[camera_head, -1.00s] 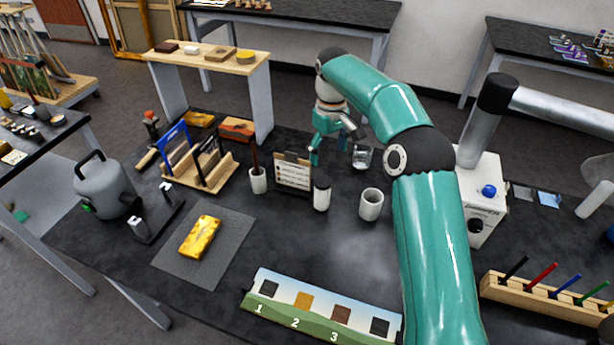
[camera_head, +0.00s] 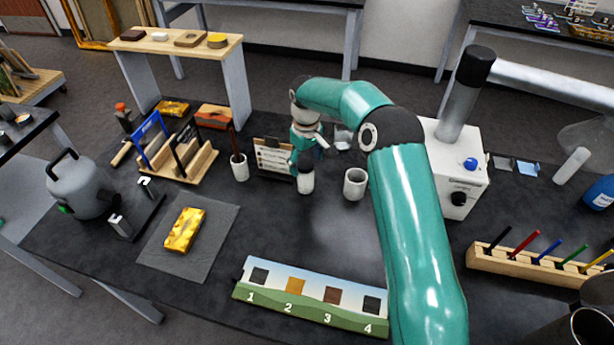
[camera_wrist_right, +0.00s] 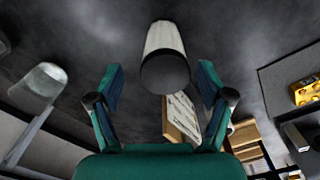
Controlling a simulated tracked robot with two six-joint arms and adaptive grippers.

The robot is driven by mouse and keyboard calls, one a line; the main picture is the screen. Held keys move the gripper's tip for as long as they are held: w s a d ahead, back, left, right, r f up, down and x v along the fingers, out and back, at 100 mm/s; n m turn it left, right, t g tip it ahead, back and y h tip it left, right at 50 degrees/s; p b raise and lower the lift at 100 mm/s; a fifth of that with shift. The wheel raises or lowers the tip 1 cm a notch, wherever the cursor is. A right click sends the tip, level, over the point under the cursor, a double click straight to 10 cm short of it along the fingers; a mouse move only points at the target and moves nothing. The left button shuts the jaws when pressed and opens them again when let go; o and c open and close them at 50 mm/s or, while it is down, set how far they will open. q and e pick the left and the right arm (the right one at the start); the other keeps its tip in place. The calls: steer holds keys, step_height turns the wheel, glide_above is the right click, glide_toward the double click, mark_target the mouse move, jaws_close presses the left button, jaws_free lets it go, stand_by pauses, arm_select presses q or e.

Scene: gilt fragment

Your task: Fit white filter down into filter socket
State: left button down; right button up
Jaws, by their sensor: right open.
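A white cylinder with a dark top (camera_head: 306,183), which looks like the white filter, stands upright on the dark bench. In the right wrist view the cylinder (camera_wrist_right: 165,42) shows its dark end between the fingertips, with space on both sides. My right gripper (camera_head: 308,157) is open just above and behind it; my right gripper also shows in the right wrist view (camera_wrist_right: 160,80). A white unit with a blue button and black knob (camera_head: 456,175) stands to the right. I cannot make out a socket opening for certain. My left gripper is not visible.
A white cup (camera_head: 355,184) stands just right of the cylinder, a clipboard (camera_head: 272,157) and pen cup (camera_head: 240,168) to its left. A glass (camera_head: 343,138) stands behind. A numbered strip (camera_head: 310,296) lies in front. The bench between strip and cups is clear.

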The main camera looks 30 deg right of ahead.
steer(key=f, duration=0.5)
steer(key=shift+a+f, duration=0.1)
steer(key=shift+a, duration=0.15)
steer(key=c, duration=1.3)
steer(key=shift+o, duration=0.2)
steer(key=shift+r, duration=0.2)
